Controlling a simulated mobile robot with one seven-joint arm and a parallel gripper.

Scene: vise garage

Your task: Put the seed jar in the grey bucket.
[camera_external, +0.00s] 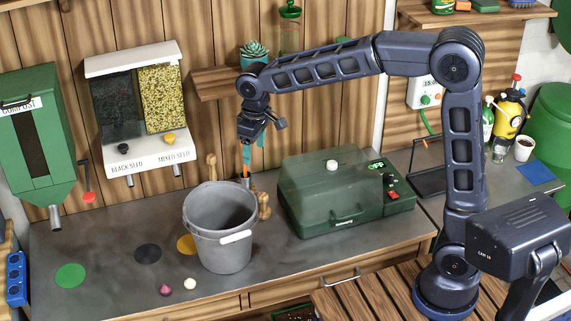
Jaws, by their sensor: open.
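The grey bucket (222,238) stands upright on the grey worktop, left of the green lidded machine, with its white handle grip on the front. Its mouth faces up and I see only part of the inside wall; its bottom is hidden. My gripper (252,146) hangs pointing down above and behind the bucket's right rim, and it is open. A narrow orange and teal shape shows just under it; I cannot tell whether it touches the gripper. I cannot make out the seed jar; it may be hidden behind the bucket or the gripper.
A seed dispenser (137,108) and a green compost box (36,135) hang on the wall at left. Green (70,276), dark (148,254) and yellow (186,244) discs lie on the worktop. The green machine (330,200) stands right of the bucket. A wall shelf (215,82) is near my arm.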

